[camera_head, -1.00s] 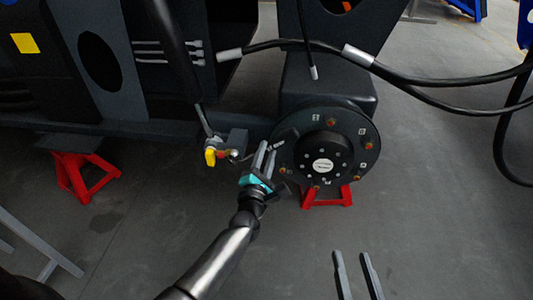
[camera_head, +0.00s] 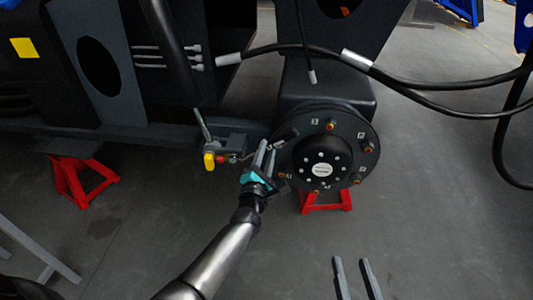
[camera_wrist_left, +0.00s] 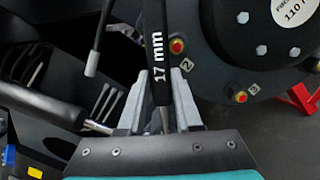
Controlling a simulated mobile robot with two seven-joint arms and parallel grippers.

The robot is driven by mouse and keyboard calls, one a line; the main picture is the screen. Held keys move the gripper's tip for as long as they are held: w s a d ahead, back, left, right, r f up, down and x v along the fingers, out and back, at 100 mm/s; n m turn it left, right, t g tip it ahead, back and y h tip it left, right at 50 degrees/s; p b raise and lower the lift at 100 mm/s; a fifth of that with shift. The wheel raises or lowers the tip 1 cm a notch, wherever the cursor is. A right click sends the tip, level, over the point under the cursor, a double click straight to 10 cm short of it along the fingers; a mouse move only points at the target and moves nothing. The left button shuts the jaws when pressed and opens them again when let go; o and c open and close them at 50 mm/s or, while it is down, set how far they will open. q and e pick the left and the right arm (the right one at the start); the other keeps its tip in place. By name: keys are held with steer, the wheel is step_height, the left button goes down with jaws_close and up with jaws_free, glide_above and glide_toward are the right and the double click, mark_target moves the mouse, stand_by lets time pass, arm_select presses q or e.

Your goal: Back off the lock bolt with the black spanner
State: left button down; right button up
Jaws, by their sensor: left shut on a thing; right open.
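The black spanner (camera_wrist_left: 158,50), marked 17 mm, runs up from between the fingers of my left gripper (camera_wrist_left: 160,100) in the left wrist view; a steel part of it shows between them. In the head view my left gripper (camera_head: 268,150) is shut on it beside the left rim of the wheel hub (camera_head: 345,155), and a dark end of the spanner (camera_head: 288,133) lies in front of the hub. The spanner's far end is out of the left wrist view. I cannot clearly tell the lock bolt apart. My right gripper (camera_head: 353,275) is open and empty at the bottom, above the floor.
A fitting with a yellow cap (camera_head: 209,161) sits left of my left gripper. Several orange-tipped studs ring the hub. Red stands (camera_head: 80,180) support the chassis. Black hoses (camera_head: 430,95) cross at the right. The floor (camera_head: 430,230) at the lower right is clear.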

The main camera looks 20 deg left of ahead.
arm_select(q)
steer(key=shift+a+r, duration=0.1)
steer(key=shift+r, duration=0.05)
steer(key=shift+s+a+r+n, duration=0.25)
steer(key=shift+a+r+n, duration=0.9)
steer(key=shift+n, duration=0.35)
steer(key=shift+a, duration=0.1)
steer(key=shift+s+a+r+n+y, duration=0.15)
steer(key=shift+a+r+n, duration=0.25)
steer(key=shift+a+n, duration=0.3)
steer(key=shift+s+a+r+n+y, duration=0.15)
steer(key=shift+a+r+n, duration=0.25)
steer(key=shift+a+n, duration=0.3)
steer(key=shift+s+a+r+n+y, duration=0.1)
steer(key=shift+a+r+n+y, duration=0.05)
steer(key=shift+a+n, duration=0.35)
steer(key=shift+s+a+r+n+y, duration=0.1)
steer(key=shift+s+a+r+n, duration=0.1)
steer(key=shift+a+n, duration=0.3)
steer(key=shift+s+a+r+n+y, duration=0.1)
steer(key=shift+a+r+n+y, duration=0.05)
steer(key=shift+a+n, duration=0.35)
steer(key=shift+a, duration=0.1)
